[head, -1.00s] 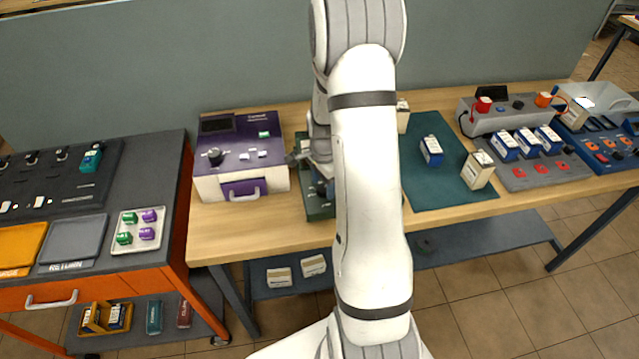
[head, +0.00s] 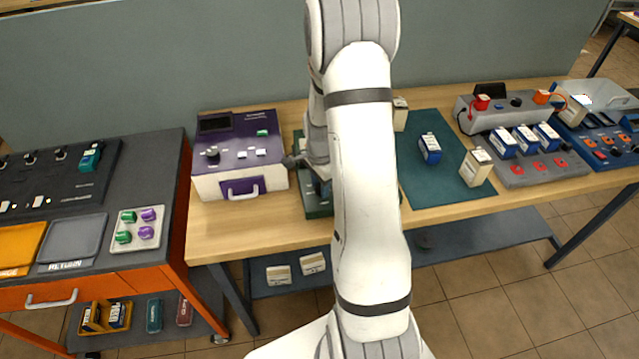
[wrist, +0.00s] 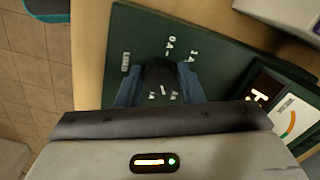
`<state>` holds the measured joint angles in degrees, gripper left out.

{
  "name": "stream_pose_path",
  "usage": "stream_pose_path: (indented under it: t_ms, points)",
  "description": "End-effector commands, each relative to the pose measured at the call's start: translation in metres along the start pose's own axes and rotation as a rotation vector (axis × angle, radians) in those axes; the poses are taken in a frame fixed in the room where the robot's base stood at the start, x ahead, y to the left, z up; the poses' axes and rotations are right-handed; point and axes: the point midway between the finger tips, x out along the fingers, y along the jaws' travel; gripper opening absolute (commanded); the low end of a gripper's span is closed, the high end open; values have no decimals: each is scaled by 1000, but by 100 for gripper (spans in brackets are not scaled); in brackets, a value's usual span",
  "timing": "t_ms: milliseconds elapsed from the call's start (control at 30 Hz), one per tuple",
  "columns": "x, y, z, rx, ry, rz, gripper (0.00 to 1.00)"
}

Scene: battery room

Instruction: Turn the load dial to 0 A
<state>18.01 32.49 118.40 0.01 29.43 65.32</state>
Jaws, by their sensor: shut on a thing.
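The load dial (wrist: 158,72) is a dark round knob on a dark green panel (wrist: 135,25) in the wrist view. White marks "LOAD", "0 A" and "1 A" stand around its far side, with smaller marks nearer my gripper. My gripper (wrist: 160,84) has its two blue fingers on either side of the dial and is shut on it. The dial's pointer cannot be made out. In the head view the green unit (head: 318,211) sits on the wooden bench, mostly hidden behind my arm, and the dial cannot be seen there.
A meter (wrist: 272,100) with a coloured arc is on the green panel. A purple and white unit (head: 238,158) stands left of it on the bench. A teal mat (head: 440,195) with battery blocks lies to the right. Bare wood (head: 235,235) shows in front.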

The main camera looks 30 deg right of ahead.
Motion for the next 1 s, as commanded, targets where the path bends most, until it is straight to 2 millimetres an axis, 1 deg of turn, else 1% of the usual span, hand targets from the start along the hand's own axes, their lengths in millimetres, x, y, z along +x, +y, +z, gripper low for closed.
stream_pose_path:
  t_ms: [33,233,1000]
  points:
    - [-1,-3,-4,1,4,-9,11]
    - [-2,-4,-9,-2,6,-13,10]
    - [-3,-5,-12,0,9,-17,11]
